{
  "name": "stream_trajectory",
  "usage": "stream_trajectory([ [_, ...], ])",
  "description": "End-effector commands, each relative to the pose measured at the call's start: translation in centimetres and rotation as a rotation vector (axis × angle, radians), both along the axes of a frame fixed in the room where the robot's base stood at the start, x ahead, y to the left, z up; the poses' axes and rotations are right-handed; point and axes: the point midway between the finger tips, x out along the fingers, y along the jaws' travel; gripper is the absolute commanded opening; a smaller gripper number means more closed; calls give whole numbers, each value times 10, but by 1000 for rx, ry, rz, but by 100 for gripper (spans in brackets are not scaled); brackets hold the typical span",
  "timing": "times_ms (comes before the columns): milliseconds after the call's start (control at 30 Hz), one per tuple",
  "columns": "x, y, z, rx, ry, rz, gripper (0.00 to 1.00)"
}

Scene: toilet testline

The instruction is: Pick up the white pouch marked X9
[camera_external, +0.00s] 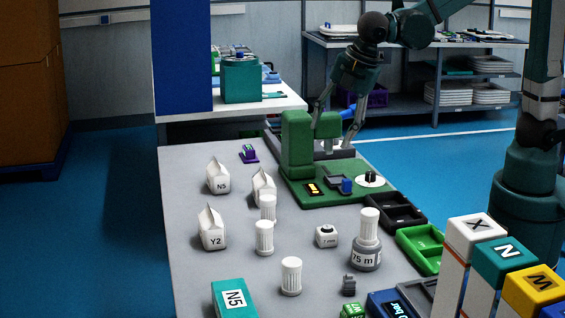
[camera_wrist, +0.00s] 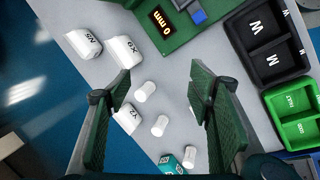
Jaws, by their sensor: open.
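The white pouch marked X9 (camera_wrist: 124,50) lies near the top left of the wrist view, right of the white pouch marked N5 (camera_wrist: 84,43). Outside, a matching pouch (camera_external: 263,186) stands upright with a folded top, its mark hidden and its lower part partly behind a white bottle. The N5 pouch (camera_external: 218,176) is left of it, and the Y2 pouch (camera_external: 211,228) is nearer the camera. My gripper (camera_external: 338,116) is open and empty, high near the green machine. In the wrist view its fingers (camera_wrist: 160,88) are spread, with X9 beyond the left one.
Several white bottles (camera_external: 264,238) stand close to the pouches. The green machine (camera_external: 298,150) is just behind and right. A purple item (camera_external: 249,154) lies at the back. Black (camera_external: 402,222) and green (camera_external: 421,262) trays line the right side. The table's left strip is clear.

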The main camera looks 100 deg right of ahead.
Motion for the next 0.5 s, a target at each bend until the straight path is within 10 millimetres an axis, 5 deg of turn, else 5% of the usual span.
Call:
stream_trajectory([
  [500,72,-30,-30,-115,163,207,52],
])
